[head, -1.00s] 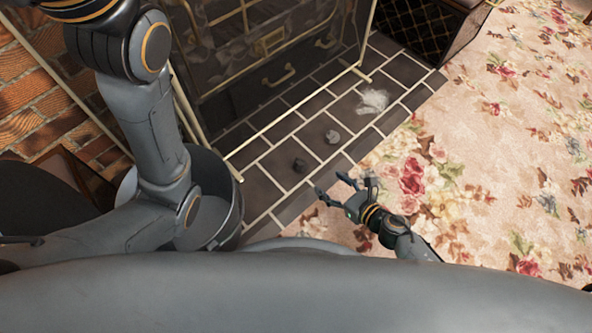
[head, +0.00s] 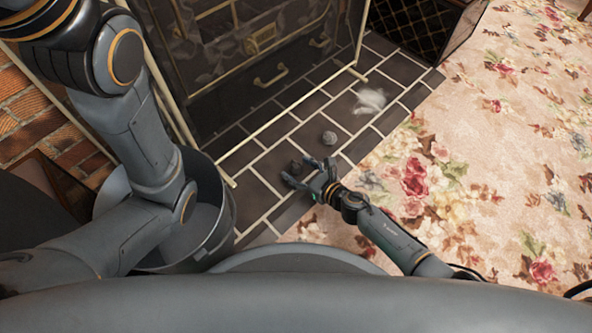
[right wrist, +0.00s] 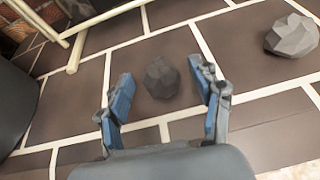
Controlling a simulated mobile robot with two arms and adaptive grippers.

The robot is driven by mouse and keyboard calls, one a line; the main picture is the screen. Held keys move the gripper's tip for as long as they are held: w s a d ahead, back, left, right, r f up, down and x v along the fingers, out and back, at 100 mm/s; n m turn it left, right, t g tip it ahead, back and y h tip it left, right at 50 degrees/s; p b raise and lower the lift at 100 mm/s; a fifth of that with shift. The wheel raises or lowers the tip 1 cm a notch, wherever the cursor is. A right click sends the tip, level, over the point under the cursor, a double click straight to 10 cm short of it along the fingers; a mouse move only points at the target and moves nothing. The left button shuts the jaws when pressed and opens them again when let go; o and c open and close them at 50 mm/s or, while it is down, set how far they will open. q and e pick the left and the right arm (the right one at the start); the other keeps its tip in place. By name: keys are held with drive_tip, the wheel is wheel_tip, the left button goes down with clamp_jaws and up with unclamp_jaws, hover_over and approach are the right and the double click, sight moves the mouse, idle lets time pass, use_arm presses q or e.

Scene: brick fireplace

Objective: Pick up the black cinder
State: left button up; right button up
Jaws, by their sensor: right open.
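The black cinder (right wrist: 161,77) is a small dark faceted lump on the dark tile hearth. In the right wrist view it lies between and just beyond the fingertips of my right gripper (right wrist: 162,90), which is open and empty. In the head view the cinder (head: 295,168) is just beyond the right gripper (head: 307,177), close to its fingertips. I cannot tell whether they touch. A lighter grey cinder (head: 329,138) lies farther back to the right, and also shows in the right wrist view (right wrist: 292,37). My left gripper is out of view.
A grey metal bucket (head: 221,215) stands left of the cinders, partly behind my left arm. The fireplace screen (head: 262,75) with brass frame rises behind. A pale ash patch (head: 370,101) lies farther right. Floral carpet (head: 490,170) is open to the right.

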drive_tip(key=shift+x, duration=0.85)
drive_tip(key=shift+d, duration=0.1)
drive_tip(key=c, duration=1.3)
drive_tip(key=shift+o, duration=0.2)
drive_tip(key=shift+r, duration=0.15)
